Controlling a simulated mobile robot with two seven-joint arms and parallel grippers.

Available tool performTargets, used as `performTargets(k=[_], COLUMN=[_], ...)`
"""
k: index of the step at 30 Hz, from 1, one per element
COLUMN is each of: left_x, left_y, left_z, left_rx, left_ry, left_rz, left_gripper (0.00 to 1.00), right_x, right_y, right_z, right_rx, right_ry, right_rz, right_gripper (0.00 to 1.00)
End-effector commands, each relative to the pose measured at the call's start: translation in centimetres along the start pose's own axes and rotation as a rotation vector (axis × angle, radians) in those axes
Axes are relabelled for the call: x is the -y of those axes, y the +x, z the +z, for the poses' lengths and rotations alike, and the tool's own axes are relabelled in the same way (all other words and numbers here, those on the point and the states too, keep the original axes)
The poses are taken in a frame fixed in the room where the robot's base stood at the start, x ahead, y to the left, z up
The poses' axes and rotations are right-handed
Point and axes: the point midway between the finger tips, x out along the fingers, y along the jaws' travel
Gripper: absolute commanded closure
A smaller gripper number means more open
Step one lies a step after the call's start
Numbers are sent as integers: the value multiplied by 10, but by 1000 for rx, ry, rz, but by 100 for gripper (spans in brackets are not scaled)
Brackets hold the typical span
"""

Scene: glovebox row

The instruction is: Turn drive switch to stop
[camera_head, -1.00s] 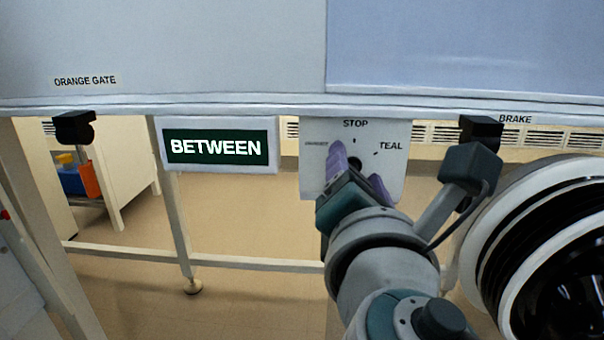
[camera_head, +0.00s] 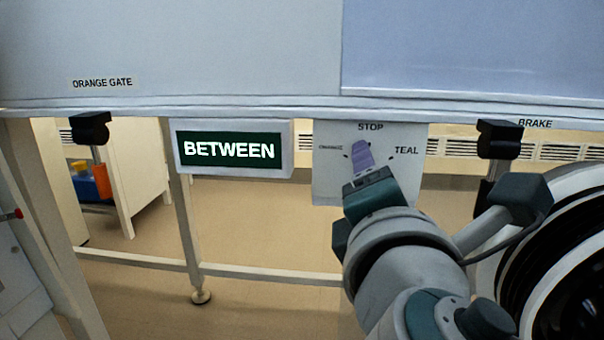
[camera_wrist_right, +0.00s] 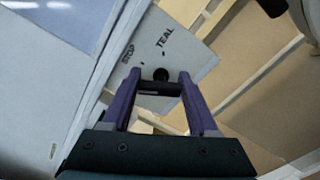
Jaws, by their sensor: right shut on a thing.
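The switch plate (camera_head: 326,180) hangs under the glovebox edge, with labels STOP at the top, TEAL at right and a small one at left, probably ORANGE. My right gripper (camera_head: 361,155) is at the plate, its purple fingers covering the switch in the head view. In the right wrist view the dark drive switch (camera_wrist_right: 160,75) shows between the fingers, which are shut on it. The switch's exact pointing direction is hard to make out. The display (camera_head: 231,150) left of the plate reads BETWEEN. My left gripper is not in view.
Black brackets stand on both sides, one under ORANGE GATE (camera_head: 90,128) and one near BRAKE (camera_head: 499,139). A large round black-and-white port (camera_head: 560,260) is at the right. A frame rail (camera_head: 270,274) runs below. Open floor lies behind.

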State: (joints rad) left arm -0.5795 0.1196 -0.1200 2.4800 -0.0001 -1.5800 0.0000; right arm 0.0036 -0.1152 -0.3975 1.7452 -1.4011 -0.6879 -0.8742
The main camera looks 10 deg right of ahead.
Motion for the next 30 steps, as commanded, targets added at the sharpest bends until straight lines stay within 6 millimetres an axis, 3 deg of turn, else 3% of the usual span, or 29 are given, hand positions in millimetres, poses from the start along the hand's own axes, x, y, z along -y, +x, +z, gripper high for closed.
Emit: performTargets(k=[2, 3, 11, 20, 23, 30], left_x=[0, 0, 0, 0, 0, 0], left_y=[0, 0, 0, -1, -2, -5], left_z=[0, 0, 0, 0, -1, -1], left_rx=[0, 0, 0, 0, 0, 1], left_ry=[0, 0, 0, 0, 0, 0], left_rz=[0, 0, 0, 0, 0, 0], left_gripper=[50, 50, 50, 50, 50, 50], right_x=[0, 0, 0, 0, 0, 1], right_y=[0, 0, 0, -4, -16, -65], right_z=[-1, -1, 0, 0, 0, -1], right_rx=[-2, -2, -1, -1, -3, -4], right_ry=[0, 0, -1, -3, -3, -3], right_rz=[0, 0, 0, -1, -2, -3], right_gripper=[96, 39, 10, 10, 10, 10])
